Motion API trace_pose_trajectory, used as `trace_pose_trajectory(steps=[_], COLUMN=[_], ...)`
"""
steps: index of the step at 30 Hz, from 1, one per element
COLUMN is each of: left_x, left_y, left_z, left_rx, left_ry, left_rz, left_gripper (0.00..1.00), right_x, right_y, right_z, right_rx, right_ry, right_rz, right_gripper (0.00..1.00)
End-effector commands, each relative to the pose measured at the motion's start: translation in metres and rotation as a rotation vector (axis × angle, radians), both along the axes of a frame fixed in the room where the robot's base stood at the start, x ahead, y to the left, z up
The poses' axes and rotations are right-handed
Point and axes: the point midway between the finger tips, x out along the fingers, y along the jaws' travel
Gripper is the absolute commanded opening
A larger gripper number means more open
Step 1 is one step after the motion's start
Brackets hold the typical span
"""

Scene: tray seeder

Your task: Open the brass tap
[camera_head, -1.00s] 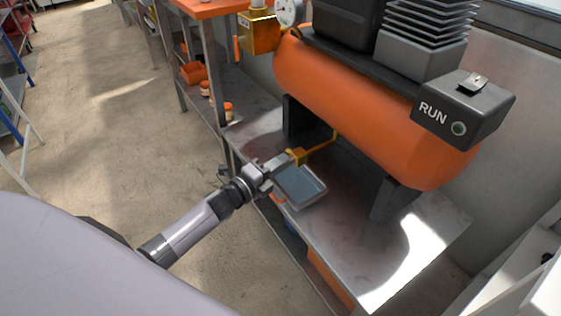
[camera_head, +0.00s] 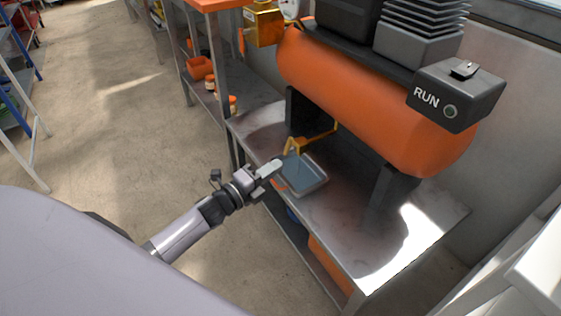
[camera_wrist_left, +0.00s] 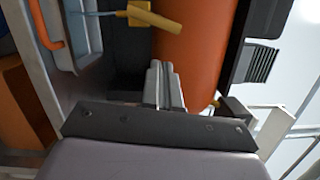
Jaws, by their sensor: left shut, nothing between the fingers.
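The brass tap (camera_head: 301,145) sits on the end of a yellow pipe under the orange tank. Its lever stands off the pipe on the side near my gripper. In the left wrist view the tap (camera_wrist_left: 140,14) is at the top, with its yellow lever slanting to the right. My left gripper (camera_head: 276,166) is shut and empty, a little below and left of the tap and apart from it. Its closed fingers show in the wrist view (camera_wrist_left: 160,82). I cannot tell whether water runs. My right gripper is not in view.
A grey-blue tray (camera_head: 318,186) stands under the tap on the metal bench (camera_head: 378,262). The orange tank (camera_head: 360,95) and its dark legs stand behind. A black RUN box (camera_head: 457,96) is at the right. Open floor (camera_head: 110,130) lies to the left.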

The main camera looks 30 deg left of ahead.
Motion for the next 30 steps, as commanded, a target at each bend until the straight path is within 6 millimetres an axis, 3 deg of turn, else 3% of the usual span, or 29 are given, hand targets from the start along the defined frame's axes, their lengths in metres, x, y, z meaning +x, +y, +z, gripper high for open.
trace_pose_trajectory(steps=[6,12,30], left_x=[-0.038,-0.06,-0.068], left_y=[0.013,0.021,0.024], left_z=[-0.001,-0.002,-0.003], left_rx=[-0.001,-0.001,0.0], left_ry=[0.003,0.0,-0.001], left_rz=[0.0,0.0,0.0], left_gripper=[0.0,0.0,0.0], right_x=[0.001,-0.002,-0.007], right_y=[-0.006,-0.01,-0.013], right_z=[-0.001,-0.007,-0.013], right_rx=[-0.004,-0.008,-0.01], right_ry=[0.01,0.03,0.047], right_rz=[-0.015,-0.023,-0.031], right_gripper=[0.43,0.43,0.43])
